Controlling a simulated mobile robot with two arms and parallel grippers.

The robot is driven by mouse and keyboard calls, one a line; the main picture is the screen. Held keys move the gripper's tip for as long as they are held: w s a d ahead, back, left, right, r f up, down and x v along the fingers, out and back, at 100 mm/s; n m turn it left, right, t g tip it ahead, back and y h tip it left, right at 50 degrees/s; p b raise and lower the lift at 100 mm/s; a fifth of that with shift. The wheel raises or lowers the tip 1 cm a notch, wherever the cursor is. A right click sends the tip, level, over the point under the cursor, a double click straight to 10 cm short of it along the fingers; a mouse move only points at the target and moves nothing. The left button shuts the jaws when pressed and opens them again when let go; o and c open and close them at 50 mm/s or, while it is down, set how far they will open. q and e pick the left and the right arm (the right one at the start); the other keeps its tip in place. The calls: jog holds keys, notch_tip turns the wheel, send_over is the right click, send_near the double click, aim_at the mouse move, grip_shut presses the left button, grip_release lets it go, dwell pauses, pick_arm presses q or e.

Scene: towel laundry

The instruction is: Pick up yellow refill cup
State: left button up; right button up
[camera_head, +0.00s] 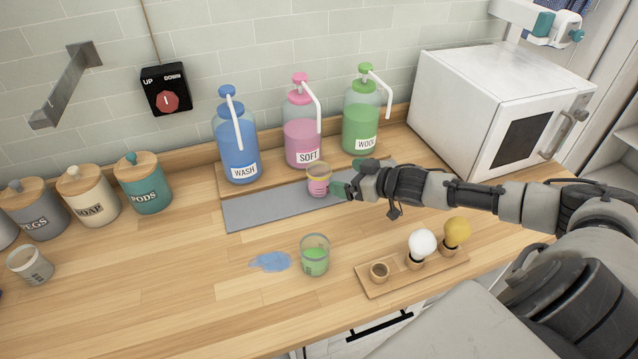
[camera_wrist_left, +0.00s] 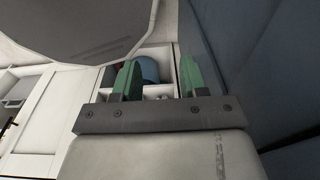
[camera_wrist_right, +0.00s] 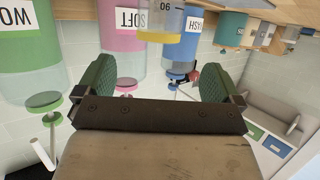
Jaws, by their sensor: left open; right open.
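A small clear cup with a yellow rim band and pinkish contents (camera_head: 318,181) stands upright on the grey mat (camera_head: 262,210), in front of the pink SOFT bottle (camera_head: 303,140). My right gripper (camera_head: 349,177) is open just to the right of this cup, its green fingers pointing toward it. In the right wrist view, which is upside down, the yellow-banded cup (camera_wrist_right: 161,22) shows ahead of the open, empty fingers (camera_wrist_right: 156,75). My left gripper (camera_wrist_left: 158,78) is open and empty, away from the counter top and facing white cabinetry; the head view does not show it.
Blue WASH (camera_head: 236,147) and green WOOL (camera_head: 361,120) pump bottles stand behind the mat. A green-filled cup (camera_head: 315,258) stands in front, beside a blue puddle (camera_head: 270,261). Canisters (camera_head: 143,184) line the left; a white appliance (camera_head: 487,100) stands right.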

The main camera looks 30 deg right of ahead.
jog(key=p, duration=0.1)
send_near(310, 168)
jog(key=shift+x, duration=0.95)
jog(key=shift+w+a, duration=0.1)
jog(key=p+x, duration=0.2)
jog(key=x, duration=0.2)
jog(key=shift+w+f, duration=0.2)
jog(key=shift+w, duration=0.2)
jog(key=shift+c, duration=0.5)
jog(key=c, duration=0.9)
